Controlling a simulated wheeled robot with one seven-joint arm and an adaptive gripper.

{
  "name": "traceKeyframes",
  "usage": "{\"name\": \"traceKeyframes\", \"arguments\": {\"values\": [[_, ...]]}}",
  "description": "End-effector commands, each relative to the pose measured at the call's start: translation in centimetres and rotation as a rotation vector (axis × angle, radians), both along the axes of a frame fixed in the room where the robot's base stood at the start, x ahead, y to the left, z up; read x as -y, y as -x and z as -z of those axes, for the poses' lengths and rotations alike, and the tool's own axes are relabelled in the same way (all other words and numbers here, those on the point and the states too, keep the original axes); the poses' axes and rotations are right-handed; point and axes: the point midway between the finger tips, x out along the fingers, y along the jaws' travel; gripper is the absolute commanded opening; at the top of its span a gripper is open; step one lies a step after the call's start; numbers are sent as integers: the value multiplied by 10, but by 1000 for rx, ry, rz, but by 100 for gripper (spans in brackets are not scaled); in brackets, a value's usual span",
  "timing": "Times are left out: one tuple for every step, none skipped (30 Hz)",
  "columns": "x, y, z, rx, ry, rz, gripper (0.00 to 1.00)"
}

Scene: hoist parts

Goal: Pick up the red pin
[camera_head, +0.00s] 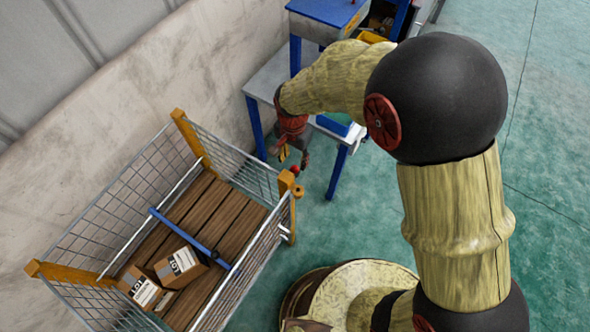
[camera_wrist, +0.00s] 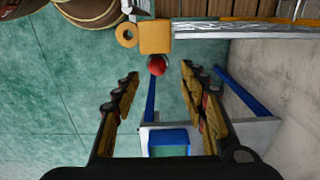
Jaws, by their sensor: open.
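The red pin (camera_wrist: 156,65) shows in the wrist view as a round red head against the yellow corner post (camera_wrist: 155,37) of the mesh cage. In the head view the red pin (camera_head: 294,169) is a small red spot at the cage's upper right corner, just below my gripper. My gripper (camera_head: 293,159) points down there. In the wrist view my gripper (camera_wrist: 160,77) is open, with its two fingers wide apart and nothing between them. The pin head lies just beyond the fingertips, between their lines. The pin's shaft is hidden.
The mesh cage (camera_head: 161,170) has a plank floor with cartons (camera_head: 181,265) and a blue bar (camera_head: 190,238) across it. A table with blue legs (camera_head: 337,172) stands behind my gripper, near the wall (camera_head: 165,65). Green floor (camera_head: 335,225) is clear right of the cage.

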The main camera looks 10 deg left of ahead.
Motion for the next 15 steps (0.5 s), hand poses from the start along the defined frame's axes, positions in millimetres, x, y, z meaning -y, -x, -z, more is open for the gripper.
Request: {"name": "traceKeyframes", "arguments": {"values": [[1,0,4,0,0,0,43],[1,0,7,0,0,0,43],[2,1,12,0,0,0,43],[2,1,16,-1,1,0,43],[3,2,20,-1,1,0,43],[3,2,27,-1,1,0,43],[4,2,32,-1,1,0,43],[4,2,36,-2,1,0,43],[4,2,41,-2,1,-1,43],[4,2,44,-1,1,-1,43],[3,2,47,0,0,-1,43],[3,2,49,0,0,-1,43],[3,2,49,0,-1,-1,43],[3,2,49,1,-1,-1,43],[3,1,49,1,-1,-1,43]]}}
